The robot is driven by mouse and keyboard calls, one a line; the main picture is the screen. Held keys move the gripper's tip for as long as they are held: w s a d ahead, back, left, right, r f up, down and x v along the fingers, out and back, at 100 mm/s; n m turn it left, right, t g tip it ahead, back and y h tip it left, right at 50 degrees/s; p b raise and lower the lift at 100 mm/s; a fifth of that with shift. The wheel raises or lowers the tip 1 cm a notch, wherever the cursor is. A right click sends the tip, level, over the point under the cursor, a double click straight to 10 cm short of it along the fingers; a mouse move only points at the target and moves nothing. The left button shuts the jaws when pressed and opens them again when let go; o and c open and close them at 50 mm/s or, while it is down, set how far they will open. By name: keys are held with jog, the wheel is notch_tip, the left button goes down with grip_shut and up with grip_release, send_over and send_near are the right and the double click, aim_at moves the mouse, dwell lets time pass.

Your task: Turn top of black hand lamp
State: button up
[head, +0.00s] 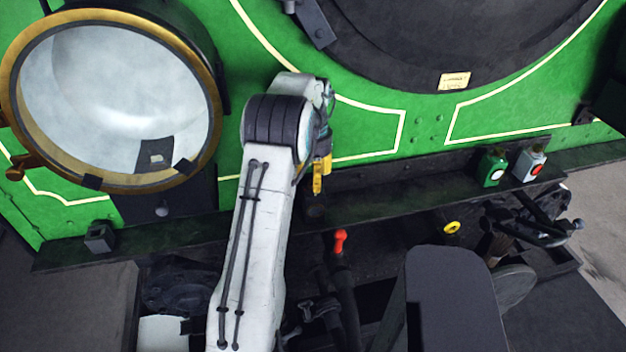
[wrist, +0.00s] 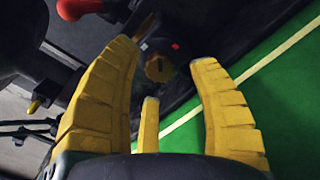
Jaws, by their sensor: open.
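The black hand lamp (wrist: 172,42) shows in the wrist view, just beyond my fingertips. A round brass-coloured piece (wrist: 158,68) and a small red mark show on it. My gripper (wrist: 163,52) is open and empty, with its yellow fingers spread on either side of the lamp; I cannot tell whether they touch it. In the head view my gripper (head: 318,188) points down over the dark ledge, beside the green front. A dark shape (head: 315,208) below it is probably the lamp, mostly lost in shadow.
A red-tipped lever (head: 340,242) stands in front of the ledge and also shows in the wrist view (wrist: 78,8). A green lamp (head: 494,168) and a grey lamp (head: 530,163) stand right on the ledge. A large brass-rimmed headlamp (head: 110,95) is at left.

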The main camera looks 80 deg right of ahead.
jog(key=shift+f, duration=1.05)
jog(key=shift+c, duration=0.3)
grip_shut()
